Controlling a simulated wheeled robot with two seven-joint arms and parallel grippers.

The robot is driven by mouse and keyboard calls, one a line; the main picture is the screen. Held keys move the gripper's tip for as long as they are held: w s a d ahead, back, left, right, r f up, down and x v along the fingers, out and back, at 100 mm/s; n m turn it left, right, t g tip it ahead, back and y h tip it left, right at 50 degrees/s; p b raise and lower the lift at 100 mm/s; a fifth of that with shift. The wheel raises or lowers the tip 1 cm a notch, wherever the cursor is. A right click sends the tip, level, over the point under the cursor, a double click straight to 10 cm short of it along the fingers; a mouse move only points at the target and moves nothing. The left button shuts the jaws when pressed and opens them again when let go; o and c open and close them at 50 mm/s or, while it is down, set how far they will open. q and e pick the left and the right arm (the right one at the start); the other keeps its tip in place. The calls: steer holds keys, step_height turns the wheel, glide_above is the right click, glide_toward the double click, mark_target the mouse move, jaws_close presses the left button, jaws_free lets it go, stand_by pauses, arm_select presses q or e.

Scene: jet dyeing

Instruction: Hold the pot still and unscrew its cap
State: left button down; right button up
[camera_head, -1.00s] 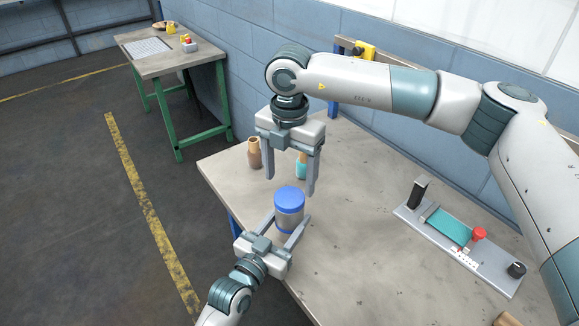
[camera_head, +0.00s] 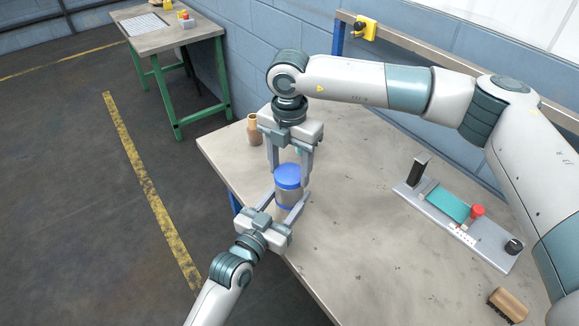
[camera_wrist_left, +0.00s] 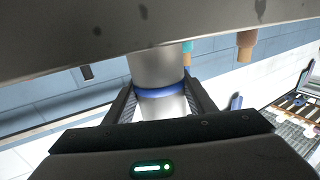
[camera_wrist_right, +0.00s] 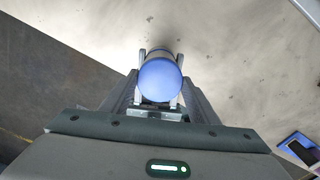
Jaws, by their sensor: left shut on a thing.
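The pot (camera_head: 289,194) is a grey cylinder with blue bands and a blue cap (camera_head: 288,171), upright at the table's left front edge. My left gripper (camera_head: 287,203) is shut on its body from the front; the left wrist view shows the grey pot (camera_wrist_left: 160,105) between the fingers. My right gripper (camera_head: 291,172) points straight down over the pot, its fingers on either side of the cap. The right wrist view shows the blue cap (camera_wrist_right: 160,81) between these fingers, very close to both; I cannot tell whether they press on it.
A brown bottle (camera_head: 253,130) stands behind the pot, and a teal one is mostly hidden by my right gripper. A grey fixture (camera_head: 462,226) with a teal pad and red knob lies to the right. A wooden brush (camera_head: 508,305) lies at front right. The table middle is clear.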

steer(key=n, duration=0.4)
steer(key=shift+n, duration=0.4)
steer(key=n, duration=0.8)
steer(key=shift+n, duration=0.4)
steer(key=n, duration=0.4)
steer(key=shift+r, duration=0.1)
steer(key=n, duration=0.4)
steer(key=shift+n, duration=0.3)
steer(key=n, duration=0.8)
steer(key=shift+n, duration=0.3)
steer(key=n, duration=0.5)
